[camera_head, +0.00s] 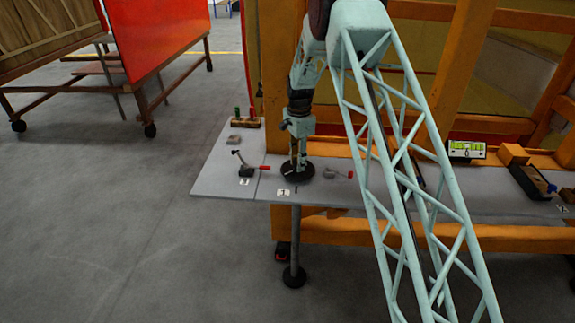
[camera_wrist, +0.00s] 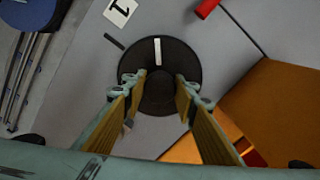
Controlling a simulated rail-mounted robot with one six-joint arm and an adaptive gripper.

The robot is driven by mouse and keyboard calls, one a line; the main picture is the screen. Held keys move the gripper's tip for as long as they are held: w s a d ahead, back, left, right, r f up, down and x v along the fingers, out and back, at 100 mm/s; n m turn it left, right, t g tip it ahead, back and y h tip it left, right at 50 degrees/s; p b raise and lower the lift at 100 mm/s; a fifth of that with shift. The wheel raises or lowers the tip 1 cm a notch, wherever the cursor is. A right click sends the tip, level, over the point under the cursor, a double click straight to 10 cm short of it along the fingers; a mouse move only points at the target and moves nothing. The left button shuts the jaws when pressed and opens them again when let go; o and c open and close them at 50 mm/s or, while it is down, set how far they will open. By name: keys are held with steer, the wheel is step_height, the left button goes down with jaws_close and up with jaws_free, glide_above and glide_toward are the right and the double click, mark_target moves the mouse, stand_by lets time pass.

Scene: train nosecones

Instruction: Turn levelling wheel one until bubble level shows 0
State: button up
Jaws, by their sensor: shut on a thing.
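Levelling wheel one (camera_head: 306,177) is a dark round disc on the grey table, beside a label (camera_head: 284,193) with a 1. In the wrist view the wheel (camera_wrist: 160,108) has a white mark (camera_wrist: 157,50) near its rim, and a short dark line (camera_wrist: 114,41) lies on the table to the left of that mark. My gripper (camera_wrist: 161,80) reaches down over the wheel and is shut on its middle, one finger on each side; the hub itself is hard to see.
An orange frame (camera_head: 275,70) rises close behind. A dark tray (camera_head: 530,181) and an orange block (camera_head: 513,154) are at the right.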

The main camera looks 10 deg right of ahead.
stand_by(0.3)
steer(key=o, duration=1.1)
steer(key=shift+r, duration=6)
